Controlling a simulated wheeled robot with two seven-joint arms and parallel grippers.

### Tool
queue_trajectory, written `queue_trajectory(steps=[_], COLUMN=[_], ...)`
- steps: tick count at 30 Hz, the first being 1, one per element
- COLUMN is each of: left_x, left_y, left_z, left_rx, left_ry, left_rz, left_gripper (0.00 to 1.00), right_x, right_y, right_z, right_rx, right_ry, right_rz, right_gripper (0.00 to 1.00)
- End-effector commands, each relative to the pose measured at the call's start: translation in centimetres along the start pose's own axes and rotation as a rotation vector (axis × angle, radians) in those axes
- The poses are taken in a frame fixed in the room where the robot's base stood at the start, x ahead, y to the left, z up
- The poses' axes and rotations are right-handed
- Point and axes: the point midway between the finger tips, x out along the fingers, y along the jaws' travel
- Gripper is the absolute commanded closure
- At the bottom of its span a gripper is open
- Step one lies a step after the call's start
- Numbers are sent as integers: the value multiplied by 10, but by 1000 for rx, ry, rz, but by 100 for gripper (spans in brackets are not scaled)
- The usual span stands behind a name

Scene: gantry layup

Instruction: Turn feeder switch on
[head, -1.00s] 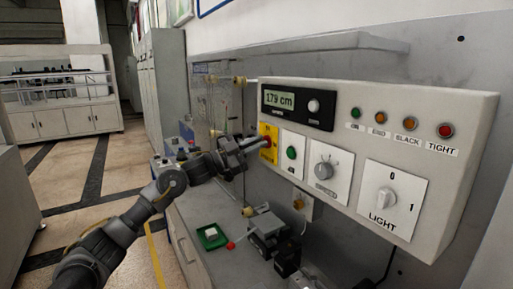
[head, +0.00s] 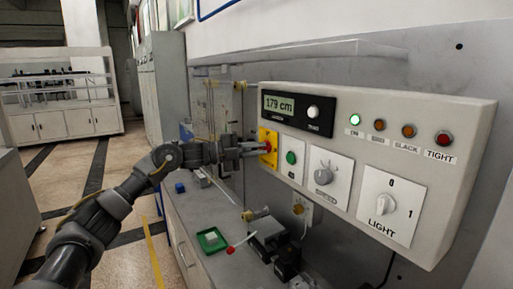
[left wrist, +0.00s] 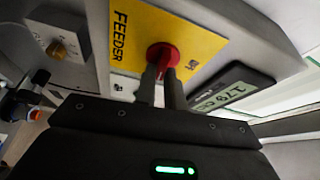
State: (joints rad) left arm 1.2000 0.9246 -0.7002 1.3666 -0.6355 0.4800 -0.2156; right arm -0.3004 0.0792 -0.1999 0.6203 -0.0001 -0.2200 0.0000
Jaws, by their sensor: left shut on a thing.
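The feeder switch is a red knob (left wrist: 163,57) on a yellow plate (left wrist: 188,25) marked FEEDER, at the left end of the control panel. The yellow plate also shows in the head view (head: 268,136). My left gripper (head: 262,148) is at the plate. In the left wrist view its two fingers (left wrist: 162,84) are closed on the red knob, one on each side. The fingers partly cover the knob. The green ON lamp (head: 355,119) on the panel is lit. My right gripper is not in view.
The grey panel (head: 450,190) carries a display reading 179 cm (head: 287,104), a green button (head: 291,157), a grey dial (head: 323,175) and a LIGHT switch (head: 382,204). Below, a green tray (head: 211,249) and a black device (head: 272,232) stand on the bench.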

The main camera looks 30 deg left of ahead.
Motion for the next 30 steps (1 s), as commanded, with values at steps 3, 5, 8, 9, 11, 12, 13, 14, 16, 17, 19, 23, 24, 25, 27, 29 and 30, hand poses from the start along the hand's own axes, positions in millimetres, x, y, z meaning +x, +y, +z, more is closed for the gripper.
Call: queue_trajectory(steps=[3, 5, 8, 9, 11, 12, 13, 14, 16, 17, 19, 23, 24, 25, 27, 29, 30], left_x=[0, 0, 0, 0, 0, 0, 0, 0, 0, 0, 0, 0, 0, 0, 0, 0, 0], left_y=[-1, -1, -1, 0, 0, 0, 0, 0, 0, 0, 0, 0, 0, 0, 0, 0, 0], left_z=[0, 0, 0, 0, 0, 0, 0, 0, 0, 0, 0, 0, 0, 0, 0, 0, 0], left_rx=[55, 77, 107, 115, 125, 131, 134, 136, 140, 141, 141, 141, 141, 141, 141, 141, 140], left_ry=[-1, -1, -1, -1, -1, -1, -1, -1, -1, -1, -2, -2, -2, -2, -2, -2, -2], left_rz=[23, 32, 44, 47, 52, 54, 55, 56, 58, 58, 58, 58, 58, 58, 58, 58, 58], left_gripper=[100, 100, 100, 100, 100, 100, 100, 100, 100, 100, 100, 100, 100, 100, 87, 79, 74], right_x=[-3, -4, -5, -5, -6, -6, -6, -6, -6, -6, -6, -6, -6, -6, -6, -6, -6], right_y=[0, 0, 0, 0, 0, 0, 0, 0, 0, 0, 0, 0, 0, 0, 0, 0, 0], right_z=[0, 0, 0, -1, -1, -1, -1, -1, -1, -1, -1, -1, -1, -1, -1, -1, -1], right_rx=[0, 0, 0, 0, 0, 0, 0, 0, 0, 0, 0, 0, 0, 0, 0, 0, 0], right_ry=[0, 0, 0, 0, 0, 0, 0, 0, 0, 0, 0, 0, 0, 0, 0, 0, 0], right_rz=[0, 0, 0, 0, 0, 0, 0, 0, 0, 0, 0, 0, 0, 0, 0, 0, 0], right_gripper=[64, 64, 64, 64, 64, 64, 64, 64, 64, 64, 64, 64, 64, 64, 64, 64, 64])
